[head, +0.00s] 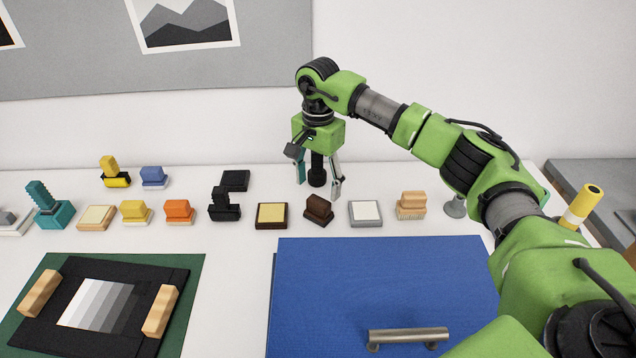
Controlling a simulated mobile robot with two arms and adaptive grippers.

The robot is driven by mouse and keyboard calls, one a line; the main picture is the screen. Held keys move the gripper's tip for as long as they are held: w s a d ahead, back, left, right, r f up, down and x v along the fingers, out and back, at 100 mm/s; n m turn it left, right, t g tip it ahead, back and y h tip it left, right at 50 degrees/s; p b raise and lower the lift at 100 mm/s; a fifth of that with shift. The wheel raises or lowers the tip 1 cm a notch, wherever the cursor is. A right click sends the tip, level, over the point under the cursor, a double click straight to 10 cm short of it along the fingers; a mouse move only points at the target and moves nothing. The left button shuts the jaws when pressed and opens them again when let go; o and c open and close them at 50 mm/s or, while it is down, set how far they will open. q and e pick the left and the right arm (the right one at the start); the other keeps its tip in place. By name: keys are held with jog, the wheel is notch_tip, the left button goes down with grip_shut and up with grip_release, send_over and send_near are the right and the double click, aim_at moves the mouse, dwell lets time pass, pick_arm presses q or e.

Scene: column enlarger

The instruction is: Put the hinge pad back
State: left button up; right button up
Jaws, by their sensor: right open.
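I cannot tell which item is the hinge pad. Several small pads and blocks stand in a row on the white table. They include a flat black block (235,181), a black stepped piece (224,205), a brown-framed cream pad (271,215), a dark brown block (319,209) and a grey-framed white pad (365,213). My right gripper (318,182) points down at the back of the row, open. A black upright piece with a wider foot (317,171) shows between its fingers; I cannot tell whether they touch it. My left gripper is out of view.
A blue board (385,284) with a metal handle (408,337) lies at front centre. A black frame with a grey step strip (97,305) and wooden grips lies on a green mat (187,325) at front left. A yellow cylinder (581,206) stands at right.

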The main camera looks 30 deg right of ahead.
jog(key=shift+r+p, duration=0.4)
jog(key=shift+r, duration=0.35)
notch_tip(320, 180, up, 12)
dwell(0.4)
jog(key=shift+f, duration=0.1)
